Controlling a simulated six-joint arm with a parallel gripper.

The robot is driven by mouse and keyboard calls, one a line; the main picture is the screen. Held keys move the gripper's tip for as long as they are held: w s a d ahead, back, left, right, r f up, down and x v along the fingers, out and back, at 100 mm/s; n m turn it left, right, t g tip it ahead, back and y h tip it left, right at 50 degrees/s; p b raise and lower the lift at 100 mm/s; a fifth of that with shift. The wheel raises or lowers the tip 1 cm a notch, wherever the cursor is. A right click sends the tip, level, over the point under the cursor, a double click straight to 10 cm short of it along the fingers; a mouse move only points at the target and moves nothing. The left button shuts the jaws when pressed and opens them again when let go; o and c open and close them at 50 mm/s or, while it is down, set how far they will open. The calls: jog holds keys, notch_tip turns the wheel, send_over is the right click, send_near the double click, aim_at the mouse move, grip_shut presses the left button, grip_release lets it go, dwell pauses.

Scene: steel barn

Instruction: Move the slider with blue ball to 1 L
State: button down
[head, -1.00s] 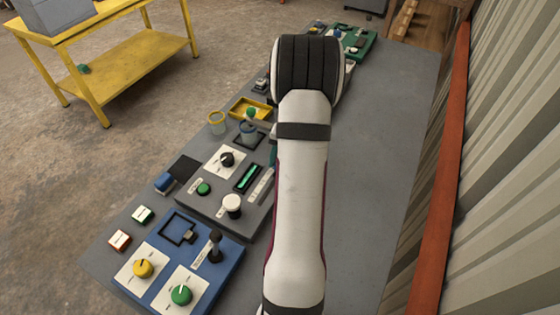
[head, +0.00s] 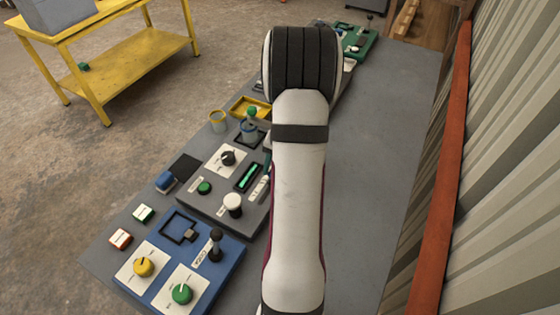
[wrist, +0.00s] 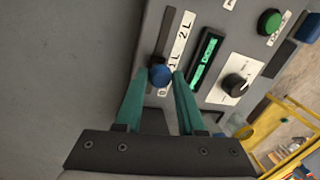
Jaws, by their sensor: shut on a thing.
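The blue ball (wrist: 160,74) of the slider sits between the tips of my gripper (wrist: 157,78) in the wrist view, and the green fingers are shut on it. The slider's dark slot (wrist: 167,35) runs away from the ball toward the top of that view. A white label strip (wrist: 182,40) beside the slot reads 1 L and 2 L.
A green-lit display (wrist: 206,60) and a black knob on a white plate (wrist: 236,88) are right of the slider. A white-topped knob (head: 233,204) and a blue panel (head: 165,290) with knobs are nearer. Bare grey table (head: 385,130) lies right of my arm.

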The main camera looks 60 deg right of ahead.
jog(key=shift+a, duration=0.65)
jog(key=c, duration=0.5)
grip_release()
jog(key=s+r, duration=0.1)
jog(key=r, duration=0.4)
jog(key=s+r, duration=0.1)
jog(key=r, duration=0.4)
jog(key=s+r, duration=0.1)
jog(key=r, duration=0.4)
jog(key=shift+d+r, duration=0.3)
